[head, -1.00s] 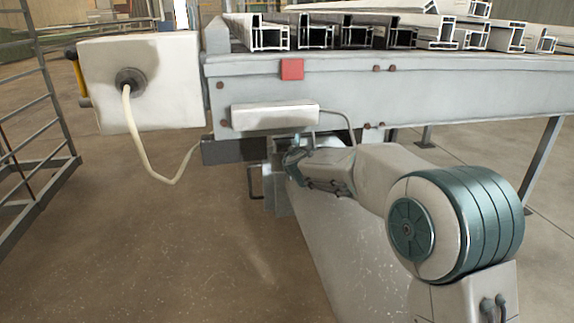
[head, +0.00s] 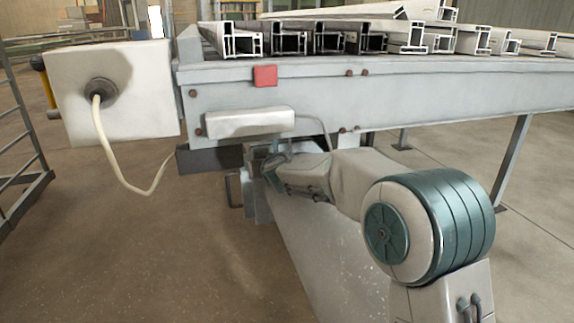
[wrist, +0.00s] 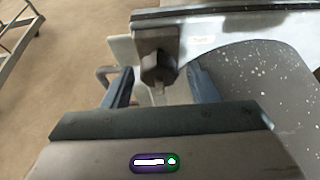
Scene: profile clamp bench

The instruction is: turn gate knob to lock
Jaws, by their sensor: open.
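A dark, faceted gate knob (wrist: 158,66) shows in the wrist view on the grey metal of the clamp bench. A pale, narrow piece hangs just below it. My gripper (wrist: 161,84) is open, with one blue-grey finger to the left of the knob and one to the right. Gaps show on both sides, and neither finger appears to touch the knob. How deep the knob sits between the fingers I cannot tell. In the head view my gripper (head: 268,168) is under the bench's left end, and the knob is hidden there.
The grey bench beam (head: 400,98) runs above my arm, carrying several white profiles (head: 328,38). A white box (head: 235,123) with a cable is fixed to its front. A larger white cabinet (head: 130,100) stands at left. A railing (head: 25,130) is at far left; floor between is clear.

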